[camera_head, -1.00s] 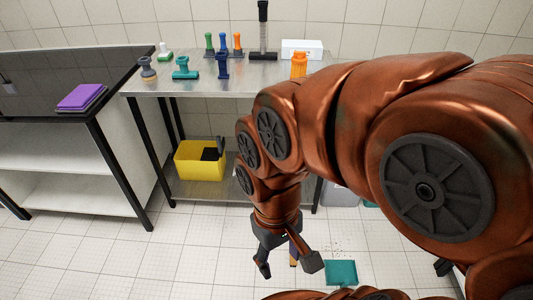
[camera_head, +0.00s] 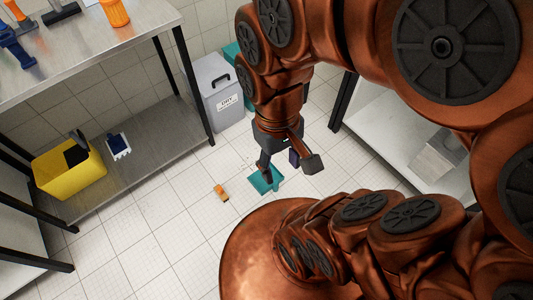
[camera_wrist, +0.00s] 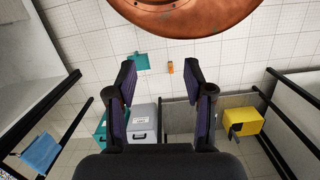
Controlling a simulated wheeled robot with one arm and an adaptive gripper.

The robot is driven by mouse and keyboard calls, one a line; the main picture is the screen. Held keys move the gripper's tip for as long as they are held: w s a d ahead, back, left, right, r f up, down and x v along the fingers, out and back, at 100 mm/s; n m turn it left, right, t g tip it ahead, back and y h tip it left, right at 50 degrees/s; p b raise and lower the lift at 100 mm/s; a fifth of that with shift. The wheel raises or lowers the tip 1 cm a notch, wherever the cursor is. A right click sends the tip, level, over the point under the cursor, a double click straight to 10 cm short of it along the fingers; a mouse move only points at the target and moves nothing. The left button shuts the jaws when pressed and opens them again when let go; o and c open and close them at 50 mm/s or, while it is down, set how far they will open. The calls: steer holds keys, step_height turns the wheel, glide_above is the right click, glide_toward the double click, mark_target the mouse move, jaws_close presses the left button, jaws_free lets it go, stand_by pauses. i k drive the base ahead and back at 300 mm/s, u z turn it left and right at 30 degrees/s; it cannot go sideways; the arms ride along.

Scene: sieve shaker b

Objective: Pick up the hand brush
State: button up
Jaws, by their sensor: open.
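A small orange item (camera_head: 220,192) with a darker end lies on the floor; it also shows in the wrist view (camera_wrist: 170,68). It may be the hand brush, but it is too small to tell. A blue item with a white edge (camera_head: 118,147), brush-like, lies on the table's lower shelf. A teal dustpan (camera_head: 265,181) lies on the floor right of the orange item, and also shows in the wrist view (camera_wrist: 139,63). My gripper (camera_head: 288,162) is open and empty, pointing down above the floor. In the wrist view the orange item appears beyond my gripper's open fingers (camera_wrist: 160,82).
A yellow box (camera_head: 70,172) stands on the metal table's lower shelf (camera_head: 160,125). A grey bin (camera_head: 220,92) stands right of the table, with a teal bin (camera_head: 240,62) behind. Shelving (camera_head: 400,135) borders the right.

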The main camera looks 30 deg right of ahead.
mark_target(222, 193)
steer(key=z, duration=0.5)
steer(key=k, duration=0.85)
steer(key=u, duration=0.5)
